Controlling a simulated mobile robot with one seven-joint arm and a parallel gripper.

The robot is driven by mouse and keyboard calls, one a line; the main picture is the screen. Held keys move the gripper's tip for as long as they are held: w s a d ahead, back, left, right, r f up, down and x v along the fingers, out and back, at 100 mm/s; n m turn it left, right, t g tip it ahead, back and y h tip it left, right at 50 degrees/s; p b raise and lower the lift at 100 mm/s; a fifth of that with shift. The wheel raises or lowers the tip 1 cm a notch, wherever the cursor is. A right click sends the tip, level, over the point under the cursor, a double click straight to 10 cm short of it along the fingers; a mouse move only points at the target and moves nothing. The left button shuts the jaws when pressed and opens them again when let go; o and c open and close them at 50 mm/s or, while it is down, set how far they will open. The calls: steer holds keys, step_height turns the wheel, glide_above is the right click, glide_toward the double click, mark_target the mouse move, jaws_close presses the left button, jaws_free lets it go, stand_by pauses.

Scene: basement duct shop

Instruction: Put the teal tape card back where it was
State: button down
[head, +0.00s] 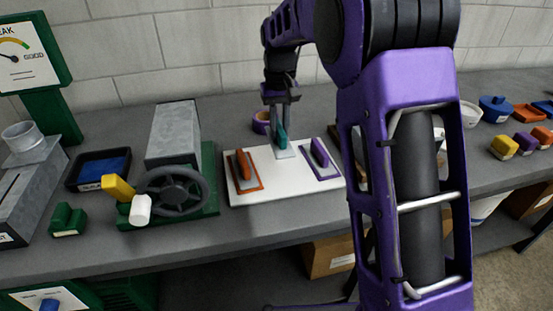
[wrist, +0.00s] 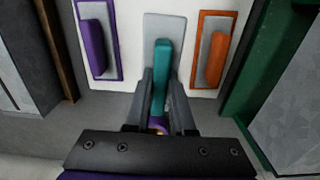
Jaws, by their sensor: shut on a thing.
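A white board (head: 245,190) lies on the bench; it also shows in the wrist view (wrist: 135,45). An orange card (head: 243,171) is on its left part and a purple card (head: 320,158) on its right part; in the wrist view the purple card (wrist: 98,40) is left and the orange card (wrist: 213,50) right. My gripper (head: 281,120) is shut on the teal tape card (head: 281,138), upright between them; it also shows between the fingers in the wrist view (wrist: 161,65). A plain grey rectangle (wrist: 165,25) is under or just behind it. I cannot tell whether they touch.
A green-based machine with a dark handwheel (head: 172,192) stands left of the board. A purple and yellow ring (head: 261,122) is behind the board. A black tray (head: 84,180) is farther left. Coloured blocks (head: 503,146) are at the right. My arm hides the bench right of the board.

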mark_target(279, 127)
step_height(279, 127, down, 7)
steer(key=shift+f+b, duration=0.15)
steer(key=shift+b, duration=0.3)
steer(key=shift+f, duration=0.15)
steer(key=c, duration=0.8)
jaws_free()
steer(key=shift+o, duration=0.2)
step_height(279, 127, up, 12)
steer(key=shift+r+p, duration=0.2)
steer(key=shift+p, duration=0.75)
